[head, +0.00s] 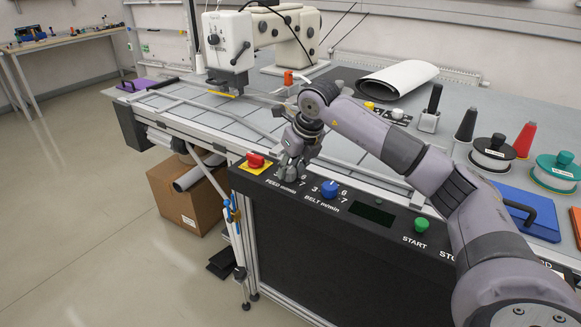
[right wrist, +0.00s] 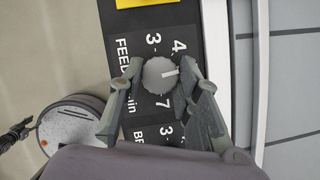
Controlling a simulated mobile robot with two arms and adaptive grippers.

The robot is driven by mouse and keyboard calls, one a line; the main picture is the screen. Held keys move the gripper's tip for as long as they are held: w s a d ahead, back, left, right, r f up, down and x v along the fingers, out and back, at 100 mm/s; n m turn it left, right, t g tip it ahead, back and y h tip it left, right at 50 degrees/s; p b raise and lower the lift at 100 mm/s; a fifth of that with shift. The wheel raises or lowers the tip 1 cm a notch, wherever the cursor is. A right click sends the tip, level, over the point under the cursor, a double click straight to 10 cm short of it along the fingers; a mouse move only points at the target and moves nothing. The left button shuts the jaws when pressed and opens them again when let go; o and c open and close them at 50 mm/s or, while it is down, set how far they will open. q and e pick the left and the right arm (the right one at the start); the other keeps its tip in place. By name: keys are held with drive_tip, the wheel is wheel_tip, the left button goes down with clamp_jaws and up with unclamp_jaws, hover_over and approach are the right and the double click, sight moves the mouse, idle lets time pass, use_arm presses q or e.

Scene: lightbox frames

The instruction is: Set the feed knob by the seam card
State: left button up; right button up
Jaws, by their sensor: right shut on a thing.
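The grey feed knob (right wrist: 160,75) shows in the right wrist view, on the black control panel with the FEED label beside it. Its white pointer line aims right, at a part of the scale hidden by a finger. The marks 3, 4 and 7 are readable around it. My right gripper (right wrist: 161,70) has one finger on each side of the knob and is shut on it. In the head view my right gripper (head: 289,174) covers the knob. I cannot make out the seam card. My left gripper is out of view.
A red emergency button (head: 256,161) on a yellow plate sits left of the gripper, and the blue belt knob (head: 329,190) close to its right. A green start button (head: 421,224) is farther right. The sewing machine (head: 229,42) stands behind.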

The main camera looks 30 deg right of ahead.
drive_tip(key=n, duration=0.2)
drive_tip(key=n+y+p, duration=0.1)
drive_tip(key=n, duration=0.1)
drive_tip(key=shift+d+r+y, duration=0.1)
drive_tip(key=shift+r+y, duration=0.05)
drive_tip(key=shift+y, duration=0.15)
drive_tip(key=shift+w+n+g+y+p, duration=0.1)
drive_tip(key=shift+n+g+y+p, duration=0.55)
drive_tip(key=shift+n, duration=0.95)
drive_tip(key=o, duration=1.1)
drive_tip(key=shift+o, duration=0.2)
drive_tip(key=shift+d+r, duration=0.1)
drive_tip(key=shift+d, duration=0.05)
drive_tip(key=v, duration=1.1)
drive_tip(key=shift+r, duration=0.3)
